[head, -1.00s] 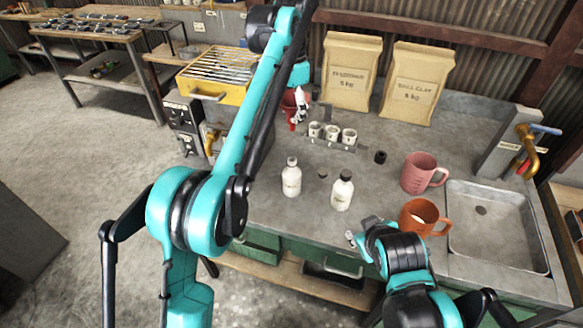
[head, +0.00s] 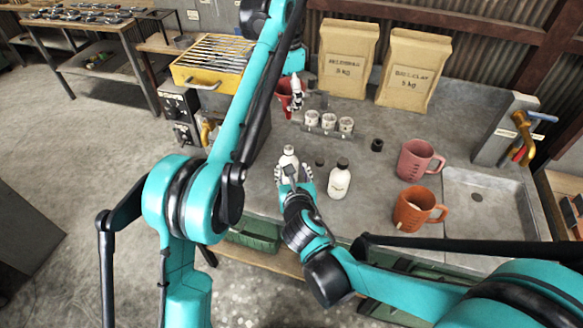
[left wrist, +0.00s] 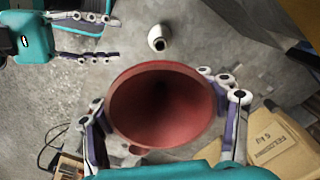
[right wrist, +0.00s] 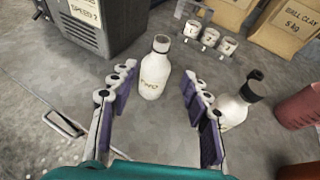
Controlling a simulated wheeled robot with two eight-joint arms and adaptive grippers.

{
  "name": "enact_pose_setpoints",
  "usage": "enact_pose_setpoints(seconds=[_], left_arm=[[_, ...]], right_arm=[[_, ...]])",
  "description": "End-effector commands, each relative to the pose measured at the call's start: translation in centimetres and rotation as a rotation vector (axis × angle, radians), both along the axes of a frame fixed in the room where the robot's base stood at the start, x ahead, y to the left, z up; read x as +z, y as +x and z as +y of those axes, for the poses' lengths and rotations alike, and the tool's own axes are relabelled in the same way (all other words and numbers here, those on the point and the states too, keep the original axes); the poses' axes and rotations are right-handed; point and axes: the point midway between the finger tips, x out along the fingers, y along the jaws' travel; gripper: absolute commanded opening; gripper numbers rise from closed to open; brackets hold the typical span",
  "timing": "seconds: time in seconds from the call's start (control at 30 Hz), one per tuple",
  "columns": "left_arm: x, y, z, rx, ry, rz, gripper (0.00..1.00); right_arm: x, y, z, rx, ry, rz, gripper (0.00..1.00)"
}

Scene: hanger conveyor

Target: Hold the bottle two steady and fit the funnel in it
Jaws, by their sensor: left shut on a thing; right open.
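Bottle two (right wrist: 154,70), white with an open neck and "TWO" on its label, stands upright on the grey counter; it also shows in the head view (head: 288,160). My right gripper (head: 294,173) is open, low at the counter, with its fingers pointing at the bottle. In the right wrist view the bottle stands ahead between the spread fingertips, with clear gaps on both sides. My left gripper (head: 296,92) is shut on the red funnel (left wrist: 160,108), held above the counter behind bottle two. In the left wrist view the bottle (left wrist: 158,38) is apart from the funnel's rim.
A second white bottle with a black cap (head: 339,179) stands just right of bottle two. A small dark cap (head: 319,162) lies between them. A rack of white cups (head: 329,124) stands behind. Pink (head: 415,161) and orange (head: 413,208) mugs stand right, near the sink (head: 485,212).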

Motion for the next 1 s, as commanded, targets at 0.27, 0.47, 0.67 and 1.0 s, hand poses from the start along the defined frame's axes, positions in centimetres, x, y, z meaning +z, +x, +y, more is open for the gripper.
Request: enact_pose_setpoints(seconds=[0.27,0.47,0.67,1.0], left_arm=[[0.0,0.0,0.0,0.0,0.0,0.0,0.41],[0.0,0.0,0.0,0.0,0.0,0.0,0.41],[0.0,0.0,0.0,0.0,0.0,0.0,0.41],[0.0,0.0,0.0,0.0,0.0,0.0,0.41]], right_arm=[[-1.3,3.3,0.3,0.004,-0.01,-0.003,0.48],[-2.9,7.0,0.6,0.004,-0.009,-0.003,0.48],[-4.0,9.7,0.8,0.004,-0.009,-0.003,0.48],[-4.5,10.9,0.9,0.006,-0.008,-0.002,0.48]])
